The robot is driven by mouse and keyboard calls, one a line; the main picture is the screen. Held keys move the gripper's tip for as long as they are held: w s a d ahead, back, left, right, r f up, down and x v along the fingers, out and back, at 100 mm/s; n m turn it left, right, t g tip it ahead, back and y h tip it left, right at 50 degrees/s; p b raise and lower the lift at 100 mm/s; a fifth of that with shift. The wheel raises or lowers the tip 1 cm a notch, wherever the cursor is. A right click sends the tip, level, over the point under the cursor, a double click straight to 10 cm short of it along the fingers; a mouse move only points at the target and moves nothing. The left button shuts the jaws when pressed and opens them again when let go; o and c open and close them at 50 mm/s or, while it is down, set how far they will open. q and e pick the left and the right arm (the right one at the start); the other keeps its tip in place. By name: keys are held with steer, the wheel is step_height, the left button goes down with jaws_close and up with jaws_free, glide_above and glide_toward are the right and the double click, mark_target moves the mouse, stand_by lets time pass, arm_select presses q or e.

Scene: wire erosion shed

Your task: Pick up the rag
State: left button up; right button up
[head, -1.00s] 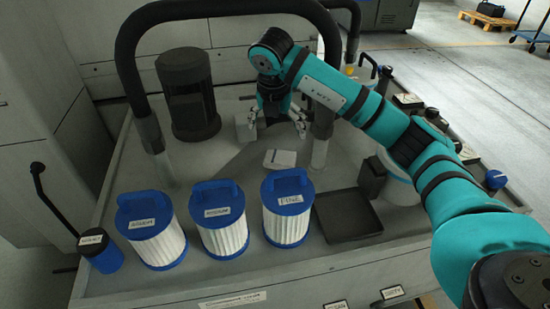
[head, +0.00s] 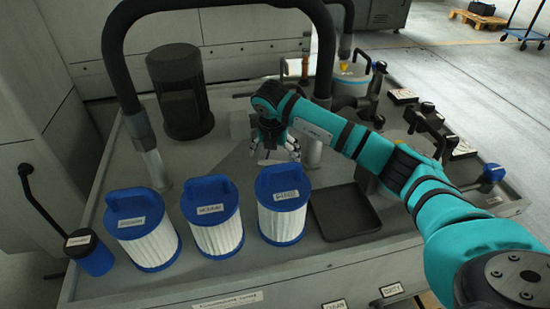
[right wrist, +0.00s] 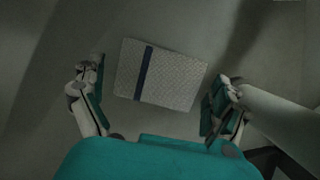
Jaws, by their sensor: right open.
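The rag (right wrist: 170,78) is a flat, pale, finely textured folded cloth with a dark blue stripe, lying on the grey table top. In the right wrist view it sits between the spread fingers of my right gripper (right wrist: 160,84), with a gap on both sides. In the head view my right gripper (head: 273,153) points down over the rag (head: 270,162), which is mostly hidden beneath it. The right gripper is open and empty. I cannot tell its exact height above the cloth. My left gripper is not in view.
Three blue-capped filter cartridges (head: 218,235) stand in front of the gripper. A black tray (head: 345,212) lies to the right. A dark motor (head: 182,92) and a grey block (head: 239,124) are behind left. A black pipe arch (head: 325,60) rises close behind the gripper.

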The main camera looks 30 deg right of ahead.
mark_target(275, 154)
steer(key=shift+c, duration=0.4)
steer(key=c, duration=0.8)
steer(key=shift+r, duration=0.15)
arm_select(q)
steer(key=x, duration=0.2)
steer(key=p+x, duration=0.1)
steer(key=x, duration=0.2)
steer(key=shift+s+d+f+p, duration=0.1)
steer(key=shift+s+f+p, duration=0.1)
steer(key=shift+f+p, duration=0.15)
arm_select(e)
step_height(275, 154, up, 10)
steer(key=shift+f, duration=0.15)
